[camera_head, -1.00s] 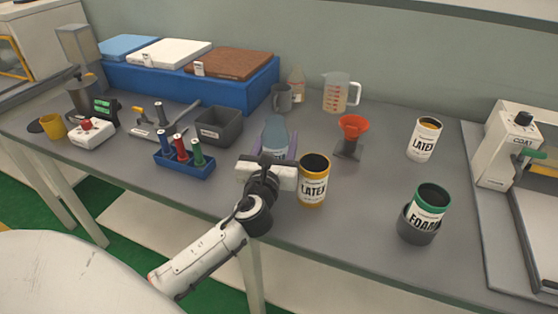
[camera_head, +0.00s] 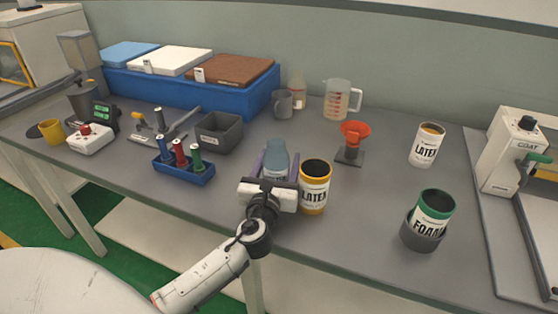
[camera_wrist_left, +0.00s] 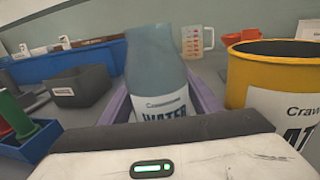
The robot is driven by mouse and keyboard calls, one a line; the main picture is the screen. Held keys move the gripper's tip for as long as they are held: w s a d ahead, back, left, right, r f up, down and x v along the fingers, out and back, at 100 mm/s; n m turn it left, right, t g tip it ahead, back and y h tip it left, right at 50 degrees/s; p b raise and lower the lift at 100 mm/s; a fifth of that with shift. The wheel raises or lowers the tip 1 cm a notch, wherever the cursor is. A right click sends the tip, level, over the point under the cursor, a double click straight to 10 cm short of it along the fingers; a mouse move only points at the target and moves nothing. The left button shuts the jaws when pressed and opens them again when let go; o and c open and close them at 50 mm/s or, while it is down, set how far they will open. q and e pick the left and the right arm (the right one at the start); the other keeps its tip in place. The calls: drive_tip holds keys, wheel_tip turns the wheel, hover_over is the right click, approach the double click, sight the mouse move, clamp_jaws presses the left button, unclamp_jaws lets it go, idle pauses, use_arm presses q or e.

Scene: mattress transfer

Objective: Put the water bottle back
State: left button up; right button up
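The water bottle (camera_head: 276,158) is blue-grey and upright at the middle of the table, with a white label. My left gripper (camera_head: 275,170) comes from the front, with one purple finger on each side of the bottle. In the left wrist view both fingers lie close against its sides, and the gripper looks shut on it. The bottle's base is hidden behind the gripper body, so I cannot tell whether it touches the table. My right gripper is not in view.
A blue rack (camera_head: 184,172) with several coloured tubes and a grey bin (camera_head: 219,133) are on the left. An orange funnel (camera_head: 354,134) on a stand and a measuring jug (camera_head: 340,100) are behind.

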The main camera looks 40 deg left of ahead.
sight(274, 177)
use_arm(q)
drive_tip(key=shift+r, duration=0.2)
drive_tip(key=shift+s+d+f, duration=0.1)
drive_tip(key=shift+s+d, duration=0.1)
drive_tip(key=shift+s, duration=0.15)
drive_tip(key=v, duration=1.1)
drive_tip(key=shift+s+b, duration=0.1)
drive_tip(key=shift+b, duration=0.2)
